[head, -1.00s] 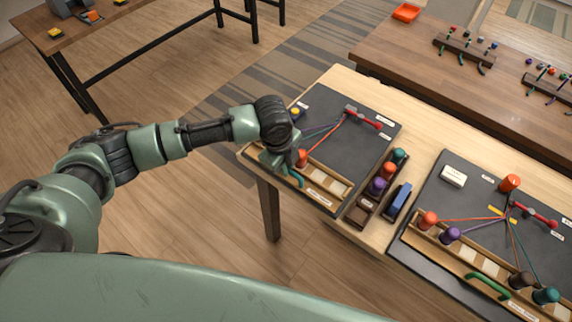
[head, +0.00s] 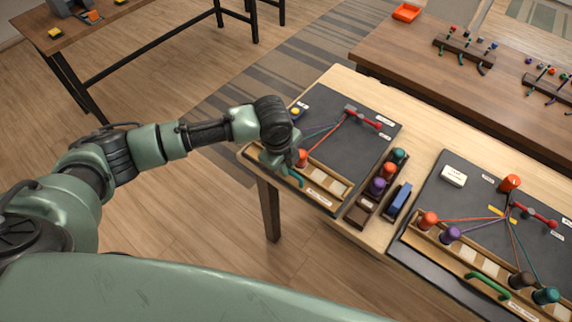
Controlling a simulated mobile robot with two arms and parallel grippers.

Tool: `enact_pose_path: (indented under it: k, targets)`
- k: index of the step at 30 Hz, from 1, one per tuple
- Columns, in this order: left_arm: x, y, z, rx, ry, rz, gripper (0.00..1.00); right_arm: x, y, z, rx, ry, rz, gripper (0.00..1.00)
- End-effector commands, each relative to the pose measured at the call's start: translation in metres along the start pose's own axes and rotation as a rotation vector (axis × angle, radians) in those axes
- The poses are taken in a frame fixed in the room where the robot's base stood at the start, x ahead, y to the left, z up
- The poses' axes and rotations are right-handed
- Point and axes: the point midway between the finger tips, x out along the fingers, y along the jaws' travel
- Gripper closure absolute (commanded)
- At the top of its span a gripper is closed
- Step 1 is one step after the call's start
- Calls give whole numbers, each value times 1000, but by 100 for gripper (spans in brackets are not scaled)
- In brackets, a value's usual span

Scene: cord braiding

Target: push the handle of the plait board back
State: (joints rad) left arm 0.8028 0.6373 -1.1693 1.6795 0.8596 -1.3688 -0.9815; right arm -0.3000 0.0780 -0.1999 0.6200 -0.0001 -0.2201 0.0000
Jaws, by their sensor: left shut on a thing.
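The left dark board (head: 352,157) lies on the light wooden table, with a wooden strip of pale squares (head: 325,182) along its near edge. A small green handle (head: 297,181) shows at the near left end of this strip. My left gripper (head: 283,172) is at that handle and shut on it, as far as I can see; my wrist hides the jaws and part of the handle. An orange bobbin (head: 302,158) stands just beside the gripper. Cords run from there to a red clamp (head: 365,117) at the far side. My right gripper is not in view.
A rack of coloured bobbins (head: 377,187) and a blue block (head: 399,198) stand right of the board. A second board (head: 440,195) with bobbins, cords and a green handle (head: 487,286) lies further right. Open floor lies left of the table.

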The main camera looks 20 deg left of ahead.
Motion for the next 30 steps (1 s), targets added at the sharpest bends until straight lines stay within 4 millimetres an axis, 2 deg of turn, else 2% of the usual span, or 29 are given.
enact_pose_path:
  k: [3, 9, 12, 21, 22, 24, 30]
  targets:
    - [2, -6, 0, -1, 0, -1, 100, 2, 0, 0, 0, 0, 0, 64]
    - [8, -38, 0, -2, -1, -4, 100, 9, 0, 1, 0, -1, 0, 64]
    - [10, -47, 0, -2, -1, -2, 100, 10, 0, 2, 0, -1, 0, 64]
    - [8, -51, 0, -1, 0, -6, 100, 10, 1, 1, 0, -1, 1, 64]
    - [8, -51, 0, -1, 0, -7, 85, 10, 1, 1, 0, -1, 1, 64]
    - [8, -51, 0, -1, 1, -7, 66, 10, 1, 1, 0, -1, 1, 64]
    - [9, -50, 0, -1, 1, -3, 66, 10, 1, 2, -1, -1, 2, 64]
